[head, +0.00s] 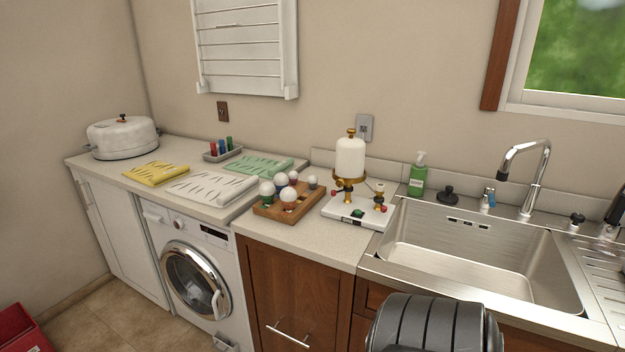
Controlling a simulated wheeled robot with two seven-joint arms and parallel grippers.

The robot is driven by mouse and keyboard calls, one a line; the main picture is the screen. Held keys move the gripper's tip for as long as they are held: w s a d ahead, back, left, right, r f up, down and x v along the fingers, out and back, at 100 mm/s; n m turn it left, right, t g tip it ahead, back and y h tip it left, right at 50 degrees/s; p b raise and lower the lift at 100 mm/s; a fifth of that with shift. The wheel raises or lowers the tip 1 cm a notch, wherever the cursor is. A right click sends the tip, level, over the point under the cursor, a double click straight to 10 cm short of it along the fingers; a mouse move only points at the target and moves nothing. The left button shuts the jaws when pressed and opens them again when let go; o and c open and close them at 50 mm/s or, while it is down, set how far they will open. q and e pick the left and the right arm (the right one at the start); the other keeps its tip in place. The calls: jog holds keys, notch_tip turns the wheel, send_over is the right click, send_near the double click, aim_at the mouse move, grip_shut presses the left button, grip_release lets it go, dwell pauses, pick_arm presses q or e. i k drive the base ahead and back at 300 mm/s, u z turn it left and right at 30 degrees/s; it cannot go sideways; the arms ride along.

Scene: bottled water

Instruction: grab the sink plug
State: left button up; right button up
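A black round piece with a knob on top (448,194), which looks like the sink plug, sits on the steel rim behind the sink's left part. A smaller black knobbed piece (576,221) stands on the rim at the sink's right back corner; I cannot tell whether it is a plug or a fitting. The steel sink basin (470,260) looks empty. Neither of my grippers shows. A dark grey ribbed part, probably of my own arm, covers the cabinet front below the sink.
A chrome tap (540,170) rises behind the sink. A green soap bottle (417,178) stands left of the black plug-like piece. A white-and-brass apparatus (350,160) and a wooden tray (265,211) with round-topped items stand farther left. A black object (616,207) is cut off at right.

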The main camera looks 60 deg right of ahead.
aim_at(443, 197)
jog(key=z, duration=2.8)
jog(key=k, duration=0.15)
